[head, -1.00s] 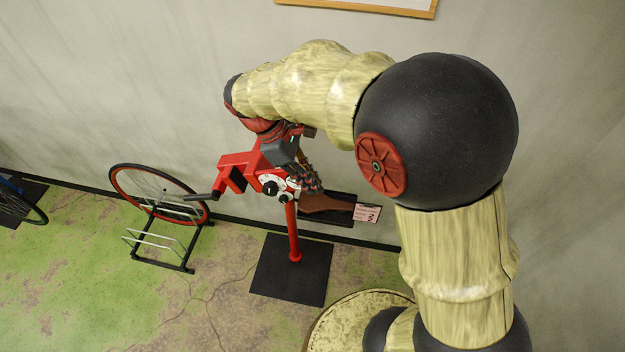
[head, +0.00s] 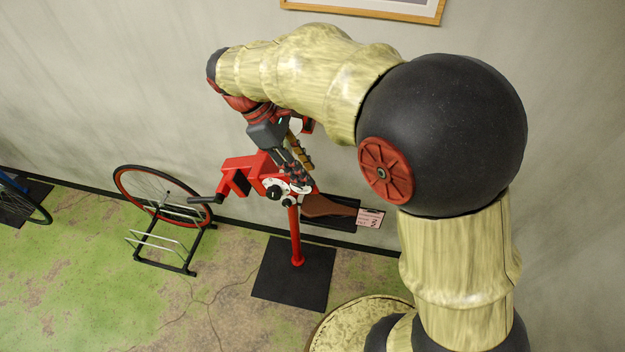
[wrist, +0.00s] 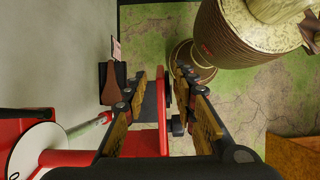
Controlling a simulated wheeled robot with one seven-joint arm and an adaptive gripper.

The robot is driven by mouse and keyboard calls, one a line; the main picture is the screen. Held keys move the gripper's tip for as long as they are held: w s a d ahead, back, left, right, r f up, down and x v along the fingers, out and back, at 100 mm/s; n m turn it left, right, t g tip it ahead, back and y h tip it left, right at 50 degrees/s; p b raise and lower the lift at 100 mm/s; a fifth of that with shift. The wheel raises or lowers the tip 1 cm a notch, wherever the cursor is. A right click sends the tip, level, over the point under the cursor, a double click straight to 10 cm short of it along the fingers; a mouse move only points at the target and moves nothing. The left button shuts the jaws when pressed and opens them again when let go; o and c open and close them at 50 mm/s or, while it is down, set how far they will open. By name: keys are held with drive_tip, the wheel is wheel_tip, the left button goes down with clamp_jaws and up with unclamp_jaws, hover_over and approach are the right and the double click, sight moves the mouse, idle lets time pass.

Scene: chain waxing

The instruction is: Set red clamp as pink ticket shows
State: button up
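The red clamp (head: 240,174) is the head of a red work stand with a black handle at its left. A white dial with a black knob (head: 273,192) is on its side. The wrist view shows a white dial (wrist: 38,148) at lower left, with a 0 mark. My gripper (head: 298,178) is just above and beside the dial in the head view. In the wrist view my gripper (wrist: 150,85) is open, its tan-padded fingers apart, with a red part (wrist: 164,95) visible between them; contact cannot be told. The pink ticket (head: 370,218) is by the wall, its writing too small to read.
A brown saddle-shaped piece (head: 330,207) lies on a dark shelf (head: 343,221) beside the ticket. The stand's black base plate (head: 293,273) is on the floor. A wheel (head: 160,196) in a rack is to the left. The green floor (head: 90,270) in front is open.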

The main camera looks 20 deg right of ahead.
drive_tip(key=shift+v, duration=2.8)
drive_tip(key=shift+c, duration=0.4)
